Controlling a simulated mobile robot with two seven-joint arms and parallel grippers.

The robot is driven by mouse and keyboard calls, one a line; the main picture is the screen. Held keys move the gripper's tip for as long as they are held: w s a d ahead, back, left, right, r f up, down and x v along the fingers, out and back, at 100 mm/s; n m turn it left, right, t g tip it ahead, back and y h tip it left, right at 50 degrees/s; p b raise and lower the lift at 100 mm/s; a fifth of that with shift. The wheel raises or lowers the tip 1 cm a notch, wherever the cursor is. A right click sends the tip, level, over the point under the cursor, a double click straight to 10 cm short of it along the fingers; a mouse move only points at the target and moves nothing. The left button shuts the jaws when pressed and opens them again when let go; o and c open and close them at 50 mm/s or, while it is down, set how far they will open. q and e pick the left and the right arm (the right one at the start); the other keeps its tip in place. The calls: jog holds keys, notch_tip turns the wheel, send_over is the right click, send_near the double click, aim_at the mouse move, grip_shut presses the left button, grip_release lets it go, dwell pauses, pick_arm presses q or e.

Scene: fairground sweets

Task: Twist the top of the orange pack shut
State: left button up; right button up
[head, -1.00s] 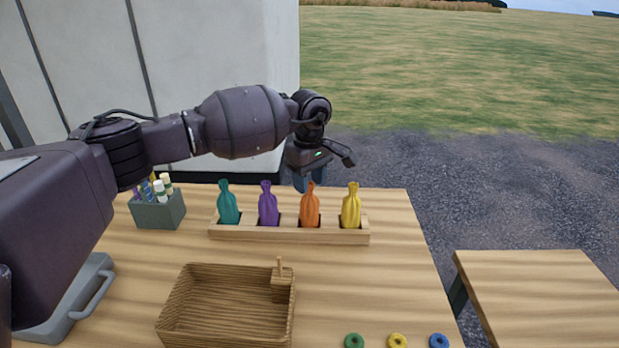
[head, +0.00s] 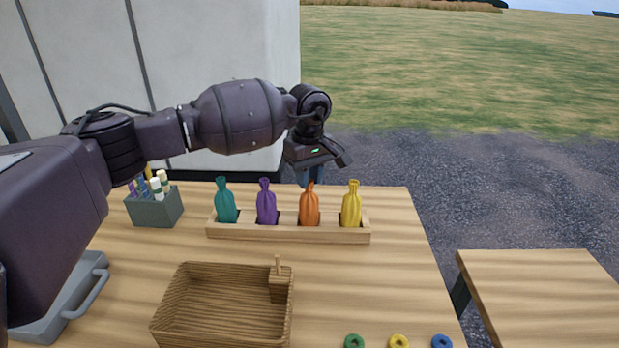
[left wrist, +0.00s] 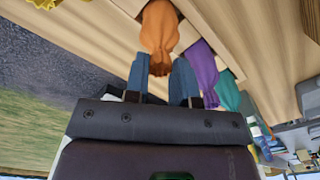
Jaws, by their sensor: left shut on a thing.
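The orange pack (head: 309,206) stands upright in the wooden rack (head: 290,233), between the purple pack (head: 266,204) and the yellow pack (head: 351,205). My left gripper (head: 311,181) reaches it from behind and above. In the left wrist view the blue fingers of this gripper (left wrist: 160,72) are on either side of the narrow top of the orange pack (left wrist: 159,32), shut on it. The gathered top is partly hidden between the fingers, so how far it is twisted cannot be told. My right gripper is not in view.
A teal pack (head: 225,202) stands at the rack's left end. A grey holder with several tubes (head: 154,211) is further left. A brown basket (head: 178,302) and small rings, including a yellow one (head: 398,341), lie nearer.

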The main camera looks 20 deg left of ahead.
pick_arm(q)
jog(key=shift+f+m+b, duration=0.2)
jog(key=shift+m+b, duration=0.5)
jog(key=shift+m, duration=0.8)
jog(key=shift+r+m+b, duration=0.1)
jog(key=shift+m+b, duration=0.5)
jog(key=shift+m, duration=0.6)
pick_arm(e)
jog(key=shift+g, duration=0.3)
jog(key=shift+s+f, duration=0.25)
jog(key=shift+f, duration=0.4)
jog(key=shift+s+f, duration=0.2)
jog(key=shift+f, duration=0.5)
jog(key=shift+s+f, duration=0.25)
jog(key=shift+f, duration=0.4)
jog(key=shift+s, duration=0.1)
pick_arm(q)
jog(key=o, duration=0.6)
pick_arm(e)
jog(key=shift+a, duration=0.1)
pick_arm(q)
jog(key=shift+r, duration=0.1)
jog(key=shift+r+p, duration=0.55)
jog(key=shift+r, duration=1.95)
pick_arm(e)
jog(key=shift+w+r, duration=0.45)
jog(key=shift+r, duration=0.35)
